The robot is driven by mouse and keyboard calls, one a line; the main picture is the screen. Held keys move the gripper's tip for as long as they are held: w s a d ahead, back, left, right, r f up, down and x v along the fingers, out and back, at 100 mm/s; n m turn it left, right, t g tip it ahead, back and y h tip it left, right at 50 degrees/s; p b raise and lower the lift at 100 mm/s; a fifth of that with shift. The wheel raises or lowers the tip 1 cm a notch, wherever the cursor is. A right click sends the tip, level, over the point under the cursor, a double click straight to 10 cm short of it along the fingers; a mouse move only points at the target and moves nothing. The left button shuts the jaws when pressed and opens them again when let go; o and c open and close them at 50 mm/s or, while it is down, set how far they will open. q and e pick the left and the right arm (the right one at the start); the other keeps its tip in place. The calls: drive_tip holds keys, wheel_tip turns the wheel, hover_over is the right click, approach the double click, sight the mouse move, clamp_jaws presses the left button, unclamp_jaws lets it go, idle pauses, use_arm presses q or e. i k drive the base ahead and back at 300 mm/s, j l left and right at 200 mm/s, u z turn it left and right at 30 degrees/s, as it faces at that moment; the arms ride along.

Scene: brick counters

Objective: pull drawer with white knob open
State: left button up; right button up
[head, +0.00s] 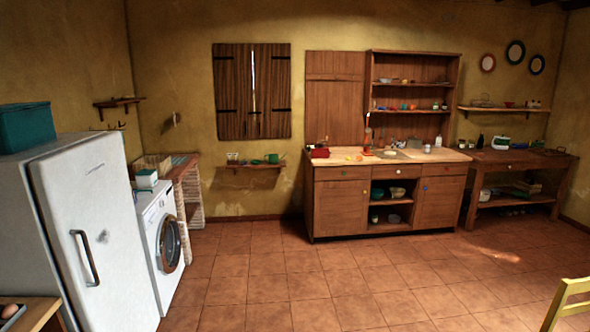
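A wooden cabinet (360,228) with a light worktop stands against the back wall, across the room. A row of drawers runs under its worktop: a left drawer (342,173), a middle drawer (397,172) and a right drawer (444,169). They look shut. The darker side table (520,166) to the right has a drawer front under its top. Neither of my grippers is in view.
A white fridge (105,230) and a washing machine (161,240) line the left side. A yellow chair (570,300) is at the lower right, and a small wooden table (35,315) at the lower left. The tiled floor (340,285) between is clear.

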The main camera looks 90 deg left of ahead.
sight(404, 170)
drive_tip(key=u, duration=2.3)
drive_tip(key=i, duration=6.2)
drive_tip(key=i+u, duration=0.2)
drive_tip(key=i, duration=0.25)
drive_tip(key=i+l+u, duration=0.15)
drive_tip(key=i, duration=0.3)
